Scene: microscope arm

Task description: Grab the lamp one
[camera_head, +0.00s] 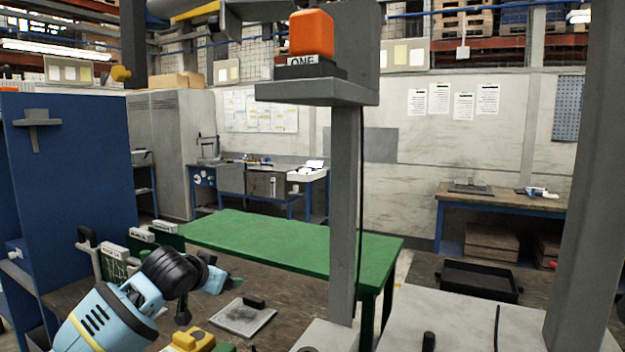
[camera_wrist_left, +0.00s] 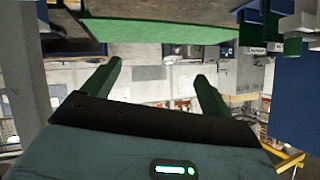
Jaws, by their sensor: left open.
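An orange block-shaped lamp (camera_head: 311,33) stands upright on a dark base labelled ONE (camera_head: 302,61), high in the upper middle of the head view. The base rests on a grey shelf (camera_head: 318,92) carried by a grey post (camera_head: 343,190). The lamp cannot be made out in that view. My right gripper is not in view.
A green table (camera_head: 290,238) stands behind the post. A flat grey plate (camera_head: 241,318) and a yellow item (camera_head: 193,338) lie near my left arm. A blue panel (camera_head: 70,160) stands at the left, a thick grey column (camera_head: 595,180) at the right. A black tray (camera_head: 480,279) sits right.

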